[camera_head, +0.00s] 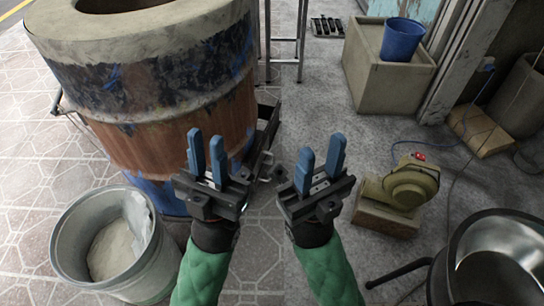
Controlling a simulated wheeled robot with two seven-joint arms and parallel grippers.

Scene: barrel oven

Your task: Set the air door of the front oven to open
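The front oven (150,150) is a large barrel at the upper left, with a pale thick rim, a dark worn upper band and a rusty brown lower part. A dark metal fitting (268,125) juts from its lower right side. It may hold the air door, but my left gripper partly hides that area and I cannot tell the door's position. My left gripper (205,138) is raised in front of the oven's right side, its blue fingers apart and empty. My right gripper (322,145) is to the right over the floor, also open and empty.
A metal bucket (72,245) with pale contents stands at lower left. A yellowish blower (412,185) sits on a block at right. A metal pan (500,262) is at lower right. A blue bucket (402,40) stands on a concrete box (385,85). Grey floor between is clear.

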